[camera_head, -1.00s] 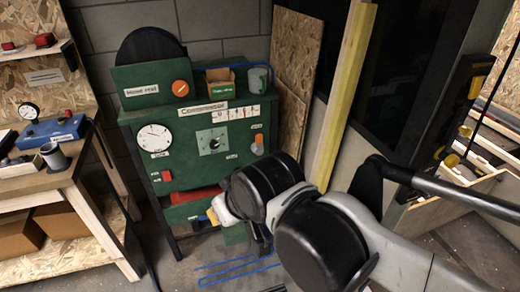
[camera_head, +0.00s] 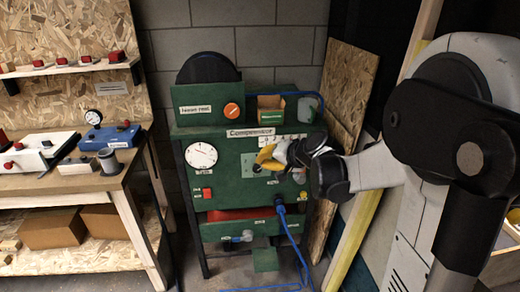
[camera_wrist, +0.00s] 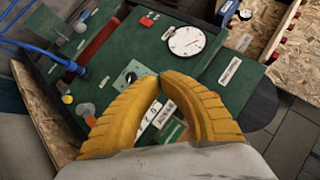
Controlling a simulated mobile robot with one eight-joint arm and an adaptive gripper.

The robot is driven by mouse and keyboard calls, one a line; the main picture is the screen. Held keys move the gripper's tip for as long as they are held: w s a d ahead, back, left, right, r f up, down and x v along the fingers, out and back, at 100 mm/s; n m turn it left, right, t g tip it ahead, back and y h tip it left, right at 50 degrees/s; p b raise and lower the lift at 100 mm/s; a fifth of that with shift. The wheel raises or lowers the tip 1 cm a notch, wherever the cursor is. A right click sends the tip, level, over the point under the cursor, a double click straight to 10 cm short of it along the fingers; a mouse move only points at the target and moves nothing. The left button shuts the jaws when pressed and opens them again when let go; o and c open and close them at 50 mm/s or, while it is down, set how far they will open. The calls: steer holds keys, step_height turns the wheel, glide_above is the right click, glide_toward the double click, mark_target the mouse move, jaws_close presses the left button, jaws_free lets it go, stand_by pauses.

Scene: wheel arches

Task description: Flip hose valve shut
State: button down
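The green compressor panel (camera_head: 226,172) stands against the block wall. A blue hose (camera_head: 290,235) plugs into its lower right. A small grey and blue fitting (camera_head: 241,237) sits lower left of it. I cannot tell for sure which part is the hose valve. In the wrist view, a grey knob with an orange part (camera_wrist: 85,111) sits near the blue hose fitting (camera_wrist: 68,64). My gripper (camera_head: 262,160) is in front of the central dial. In the wrist view its yellow fingertips (camera_wrist: 155,76) meet with nothing between them, beside the dial (camera_wrist: 131,76).
A round gauge (camera_head: 201,155) and a red button (camera_head: 207,193) are on the panel's left. The hose reel box (camera_head: 208,104) with an orange knob stands on top. A workbench (camera_head: 95,183) is at left. Wood boards (camera_head: 350,90) lean at right.

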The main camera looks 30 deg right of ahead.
steer(key=w+d+f+m+t, duration=0.1)
steer(key=w+d+f+m, duration=0.15)
steer(key=d, duration=0.25)
steer(key=w+d+f+m+t, duration=0.1)
steer(key=w+d+f, duration=0.15)
steer(key=d, duration=0.35)
steer(key=s+d+f+m+t+h, duration=0.2)
steer(key=s+d+f+m, duration=0.1)
steer(key=d+f, duration=0.4)
steer(key=s+d+f+m+t+h, duration=0.2)
steer(key=d+f, duration=0.6)
steer(key=d, duration=0.5)
steer(key=shift+s+d+m+t, duration=0.4)
steer(key=shift+s+m+t, duration=0.15)
steer(key=shift+m, duration=0.4)
steer(key=shift+w+f, duration=0.1)
steer(key=shift+w, duration=0.05)
steer(key=w+a+b, duration=0.3)
steer(key=w+b, duration=0.2)
steer(key=w, duration=0.6)
steer(key=shift+w, duration=0.15)
